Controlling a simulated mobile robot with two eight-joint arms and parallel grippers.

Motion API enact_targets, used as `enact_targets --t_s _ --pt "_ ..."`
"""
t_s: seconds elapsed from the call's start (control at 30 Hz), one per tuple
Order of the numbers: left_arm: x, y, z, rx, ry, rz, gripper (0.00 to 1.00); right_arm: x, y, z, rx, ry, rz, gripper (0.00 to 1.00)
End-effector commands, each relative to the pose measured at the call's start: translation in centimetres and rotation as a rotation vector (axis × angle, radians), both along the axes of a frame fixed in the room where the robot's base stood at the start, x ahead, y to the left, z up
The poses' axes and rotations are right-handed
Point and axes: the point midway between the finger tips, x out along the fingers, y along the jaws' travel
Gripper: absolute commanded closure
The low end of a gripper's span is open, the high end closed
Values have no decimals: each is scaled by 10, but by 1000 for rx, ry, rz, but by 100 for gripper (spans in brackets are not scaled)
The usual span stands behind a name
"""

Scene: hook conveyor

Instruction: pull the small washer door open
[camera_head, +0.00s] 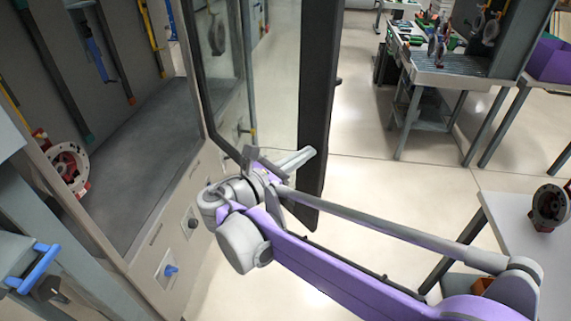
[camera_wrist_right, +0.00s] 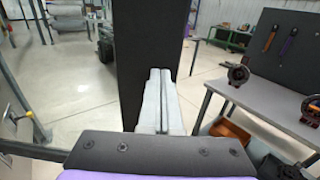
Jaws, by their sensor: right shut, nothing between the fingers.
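The small washer (camera_head: 130,235) is a grey cabinet at the left of the head view, with its inside visible. Its door (camera_head: 318,90), a glass pane in a thick dark frame, stands swung out from the cabinet. My right gripper (camera_head: 303,158) is at the lower part of the door, overlapping its dark edge. In the right wrist view the two pale fingers (camera_wrist_right: 159,85) are together and empty, in front of the dark door frame (camera_wrist_right: 143,35). I cannot tell whether they touch it. My left gripper is not in view.
A red and grey wheel-like part (camera_head: 68,168) sits at the washer's left edge. A table (camera_head: 500,215) with a dark round part (camera_head: 549,207) stands at right. A workbench (camera_head: 445,78) is at the back. The floor (camera_head: 385,185) between the door and the tables is clear.

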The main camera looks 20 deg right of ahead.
Motion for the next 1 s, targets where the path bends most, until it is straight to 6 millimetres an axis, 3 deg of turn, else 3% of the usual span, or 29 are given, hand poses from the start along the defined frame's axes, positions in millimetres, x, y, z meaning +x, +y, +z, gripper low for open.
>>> enact_targets --t_s 0.2,0.77,0.87,1.0 --pt "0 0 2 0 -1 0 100 9 -25 0 0 0 -1 100" --pt "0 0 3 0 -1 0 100 12 -33 0 1 0 5 100" --pt "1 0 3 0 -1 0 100 14 -43 0 0 0 18 100" --pt "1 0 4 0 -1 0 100 22 -70 0 0 0 57 100"
